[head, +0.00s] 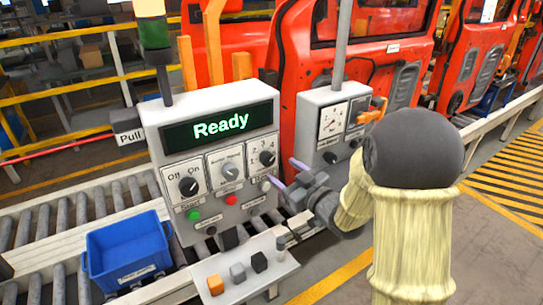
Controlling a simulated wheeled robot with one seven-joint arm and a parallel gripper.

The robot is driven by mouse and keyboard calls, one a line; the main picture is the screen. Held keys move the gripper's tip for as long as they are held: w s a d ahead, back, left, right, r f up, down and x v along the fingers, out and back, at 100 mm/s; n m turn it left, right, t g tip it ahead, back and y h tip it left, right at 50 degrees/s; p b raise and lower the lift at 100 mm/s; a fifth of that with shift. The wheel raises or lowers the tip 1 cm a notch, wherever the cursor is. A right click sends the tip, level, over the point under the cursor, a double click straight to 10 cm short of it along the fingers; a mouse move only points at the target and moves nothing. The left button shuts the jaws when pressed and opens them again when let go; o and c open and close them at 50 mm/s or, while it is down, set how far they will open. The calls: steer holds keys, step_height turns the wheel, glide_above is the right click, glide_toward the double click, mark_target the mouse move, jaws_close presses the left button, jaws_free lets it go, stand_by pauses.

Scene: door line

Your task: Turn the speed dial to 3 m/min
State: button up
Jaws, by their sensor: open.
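A grey control box (160,118) with a lit "Ready" display stands left of centre. The dial with small numbers around it, apparently the speed dial (267,158), is a black knob on the right white plate of its front. Its label and exact pointer setting are too small to read surely. My gripper (286,173) is open, just right of and below this dial. Its two purplish fingertips point toward the box, with nothing visible between them. I cannot tell whether a finger touches the box.
An Off/On knob (188,186) and a grey middle knob (230,172) sit left of the dial. Green (194,215) and red (231,199) buttons are below. A gauge box (310,130) stands close right. A small shelf (240,288) with blocks and a blue bin (125,245) are in front.

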mark_target(269, 161)
steer(key=p+x, duration=0.2)
steer(key=x, duration=0.4)
steer(key=shift+w+a, duration=0.1)
steer(key=shift+w, duration=0.05)
steer(key=c, duration=1)
steer(key=shift+f+n+b, duration=0.15)
steer(key=shift+n+b, duration=0.15)
steer(key=shift+b, duration=0.3)
steer(key=n+b, duration=0.1)
steer(key=b, duration=0.2)
steer(key=shift+f, duration=0.15)
steer(key=n+b, duration=0.3)
steer(key=b, duration=0.2)
steer(key=shift+h, duration=0.3)
steer(key=n+b, duration=0.3)
steer(key=b, duration=0.2)
steer(key=shift+a+n+b, duration=0.1)
steer(key=shift+n+b, duration=0.8)
steer(key=shift+b, duration=0.3)
steer(key=shift+r, duration=0.3)
